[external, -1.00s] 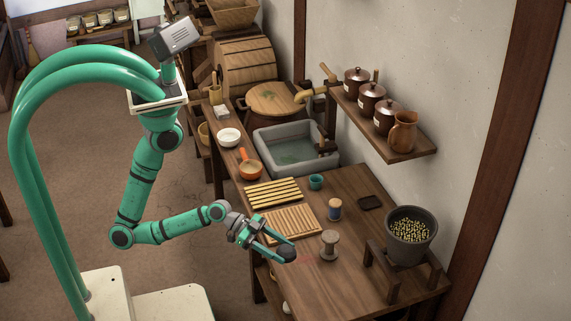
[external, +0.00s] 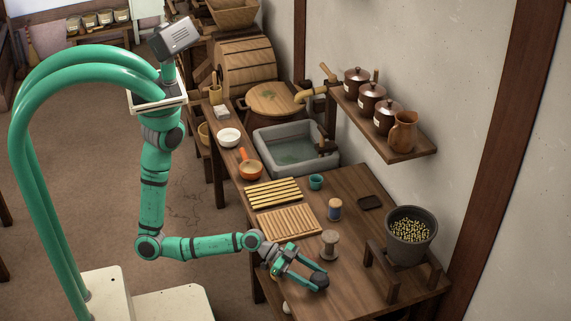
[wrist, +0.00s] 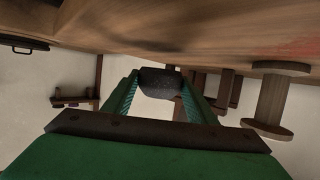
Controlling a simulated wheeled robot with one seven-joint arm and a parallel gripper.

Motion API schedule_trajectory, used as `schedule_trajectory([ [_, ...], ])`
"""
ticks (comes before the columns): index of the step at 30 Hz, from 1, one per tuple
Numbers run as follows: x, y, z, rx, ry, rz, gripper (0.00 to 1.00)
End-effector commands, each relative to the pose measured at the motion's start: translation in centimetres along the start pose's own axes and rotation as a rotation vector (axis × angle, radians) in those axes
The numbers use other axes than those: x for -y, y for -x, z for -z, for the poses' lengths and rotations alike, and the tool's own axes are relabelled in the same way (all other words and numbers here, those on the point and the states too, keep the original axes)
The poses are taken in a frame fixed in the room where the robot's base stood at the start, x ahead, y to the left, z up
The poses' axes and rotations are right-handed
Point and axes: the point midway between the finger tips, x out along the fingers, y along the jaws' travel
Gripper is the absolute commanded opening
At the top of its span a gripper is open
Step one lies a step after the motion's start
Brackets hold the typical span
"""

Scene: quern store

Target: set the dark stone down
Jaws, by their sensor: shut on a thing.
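The dark stone (external: 319,280) is between the fingertips of my gripper (external: 305,275), which is shut on it. They are over the front part of the wooden worktop (external: 372,293), to the lower left of the wooden spool. I cannot tell whether the stone touches the worktop. In the wrist view the dark stone (wrist: 159,80) sits between the two green fingers of my gripper (wrist: 160,92).
A wooden spool (external: 329,245) stands close by; it also shows in the wrist view (wrist: 272,98). A grey pot of grain (external: 411,235) sits in a wooden stand on the right.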

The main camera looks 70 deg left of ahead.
Motion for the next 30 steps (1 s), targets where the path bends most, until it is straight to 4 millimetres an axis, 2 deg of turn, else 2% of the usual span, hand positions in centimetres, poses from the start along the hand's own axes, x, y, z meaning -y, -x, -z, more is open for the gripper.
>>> schedule_trajectory([
  [6, 0.0, -0.9, -2.6, 0.000, 0.001, -0.001, 0.18],
  [17, 0.0, -1.0, -3.0, -0.001, -0.001, 0.000, 0.18],
  [18, 0.0, -1.0, -3.0, 0.001, 0.000, 0.000, 0.59],
  [20, 0.0, -1.0, -3.0, 0.001, 0.000, 0.000, 0.70],
  [30, 0.0, -1.0, -2.9, 0.000, 0.001, 0.000, 0.70],
])
